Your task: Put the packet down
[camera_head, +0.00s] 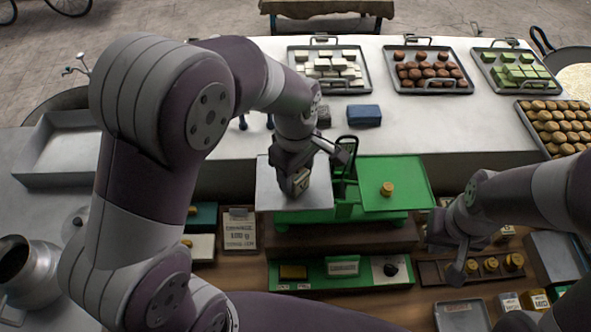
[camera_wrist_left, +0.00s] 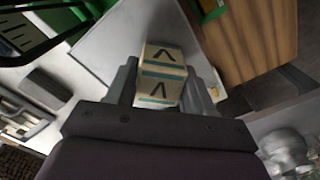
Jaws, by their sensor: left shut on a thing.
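The packet (camera_wrist_left: 162,75) is a small cream box with teal bands and dark chevron marks. My left gripper (camera_wrist_left: 163,98) is shut on it, with a finger on either side. In the head view the packet (camera_head: 300,182) is at the left gripper (camera_head: 297,172), over the pale left plate (camera_head: 290,197) of a green scale. I cannot tell whether the packet touches the plate. My right gripper (camera_head: 462,255) is at the lower right, over the shelf; its finger opening is unclear.
The scale's green right pan (camera_head: 400,172) carries a small brass weight (camera_head: 387,188). Trays of sweets (camera_head: 330,75) line the back counter. A blue box (camera_head: 364,115) lies behind the scale. Brass weights (camera_head: 491,265) stand in a rack beside my right gripper.

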